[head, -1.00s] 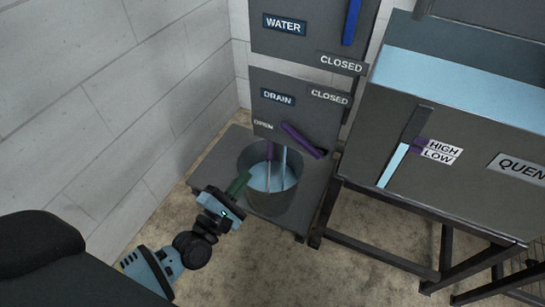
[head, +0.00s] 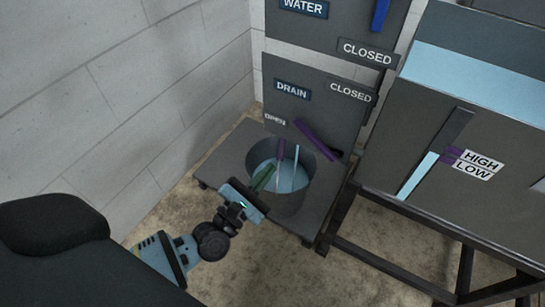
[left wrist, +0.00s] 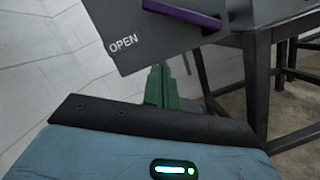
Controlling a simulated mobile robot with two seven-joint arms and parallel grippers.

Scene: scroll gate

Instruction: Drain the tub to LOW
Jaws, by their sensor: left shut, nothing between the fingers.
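The purple drain lever (head: 315,140) slants down to the right on the grey DRAIN panel (head: 320,95), between the OPEN and CLOSED labels. It also shows at the top of the left wrist view (left wrist: 183,14). My left gripper (head: 262,178) is shut and empty, with green fingers overlapping the bucket's left side, below and left of the lever and apart from it. The tub (head: 490,125) at the right holds light-blue water. Its slanted gauge (head: 418,174) is light blue up to about the purple marks by HIGH and LOW; the exact level is unclear. My right gripper is out of view.
A blue lever (head: 380,14) is on the WATER panel above. The tub's dark frame (head: 400,240) stands right. A block wall bounds the left.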

